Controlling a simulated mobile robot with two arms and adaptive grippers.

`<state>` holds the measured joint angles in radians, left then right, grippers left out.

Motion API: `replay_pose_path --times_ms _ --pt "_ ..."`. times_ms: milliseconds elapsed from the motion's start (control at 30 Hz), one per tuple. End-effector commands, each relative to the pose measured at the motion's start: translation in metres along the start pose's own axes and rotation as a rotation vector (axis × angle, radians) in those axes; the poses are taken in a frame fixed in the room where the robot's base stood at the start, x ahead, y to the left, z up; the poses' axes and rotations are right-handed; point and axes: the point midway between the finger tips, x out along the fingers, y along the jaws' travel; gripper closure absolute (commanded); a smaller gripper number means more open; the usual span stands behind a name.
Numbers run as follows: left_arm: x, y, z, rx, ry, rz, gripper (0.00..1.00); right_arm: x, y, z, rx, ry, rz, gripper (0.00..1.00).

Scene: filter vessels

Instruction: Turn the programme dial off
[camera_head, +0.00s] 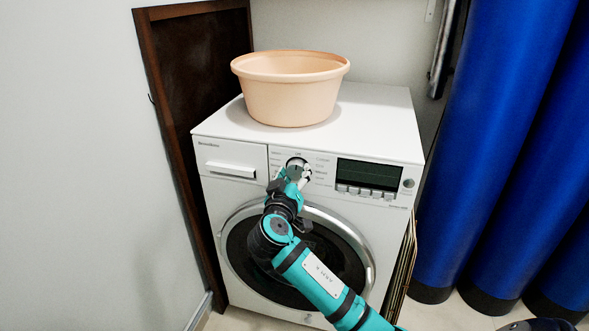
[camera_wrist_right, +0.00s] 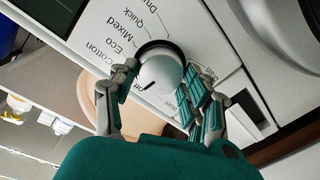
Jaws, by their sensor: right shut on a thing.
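The programme dial (camera_wrist_right: 162,66) is a round silver-white knob with a dark ring and a short black mark, on the white washing machine (camera_head: 375,110). In the wrist view the mark points toward the lower left, near a partly hidden label that seems to read "off". Labels such as Cotton, Eco, Mixed and Quick run around the knob. My right gripper (camera_head: 298,174) is at the control panel, and its fingers close on the knob from two sides. In the head view the gripper covers much of the dial. My left gripper does not show.
A peach tub (camera_head: 290,98) stands on top of the washer. A dark display with buttons (camera_head: 368,175) is right of the dial, and a drawer handle (camera_head: 231,170) is left. The round door (camera_head: 365,250) lies below, partly behind my arm. Blue cylinders (camera_head: 500,150) stand at right.

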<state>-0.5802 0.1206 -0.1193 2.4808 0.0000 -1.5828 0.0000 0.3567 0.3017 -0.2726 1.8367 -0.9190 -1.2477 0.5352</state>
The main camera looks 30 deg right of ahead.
Motion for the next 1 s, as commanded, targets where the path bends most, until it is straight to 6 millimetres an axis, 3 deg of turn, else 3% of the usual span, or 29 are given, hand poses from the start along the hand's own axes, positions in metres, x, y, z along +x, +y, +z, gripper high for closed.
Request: replay_pose_path --times_ms 333,533,867,900,1000 --pt "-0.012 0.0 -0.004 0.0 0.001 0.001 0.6 0.0 0.0 0.0 -0.091 -0.009 -0.001 0.84" --pt "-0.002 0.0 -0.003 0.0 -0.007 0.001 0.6 0.0 0.0 0.001 -0.104 -0.009 -0.001 0.84" --pt "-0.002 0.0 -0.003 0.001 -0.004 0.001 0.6 0.0 -0.001 0.001 -0.105 -0.009 -0.001 0.84" --pt "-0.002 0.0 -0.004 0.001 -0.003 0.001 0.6 0.0 -0.001 0.001 -0.105 -0.009 -0.001 0.47" --pt "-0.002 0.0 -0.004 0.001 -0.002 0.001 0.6 0.0 -0.001 0.001 -0.104 -0.009 -0.001 0.34"
